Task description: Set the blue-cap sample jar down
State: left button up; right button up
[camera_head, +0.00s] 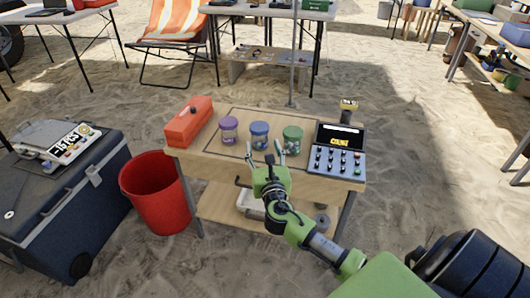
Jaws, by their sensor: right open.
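The blue-cap sample jar (260,135) stands upright on the wooden table (215,150), in the middle of a row of three jars. A purple-cap jar (229,130) stands to its left and a green-cap jar (292,139) to its right. My right gripper (275,152) is open at the table's front edge, with its fingertips close to the blue-cap and green-cap jars. I cannot tell whether a finger touches a jar. The gripper holds nothing that I can see. My left gripper is not in view.
An orange-red box (189,122) lies on the table's left end. A keypad device (337,150) sits on its right end. A red bucket (156,196) and a dark cooler (75,205) stand on the sand to the left. A thin pole (294,60) rises behind the table.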

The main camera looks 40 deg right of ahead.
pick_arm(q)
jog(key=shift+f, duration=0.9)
pick_arm(e)
jog(key=shift+v, duration=1.7)
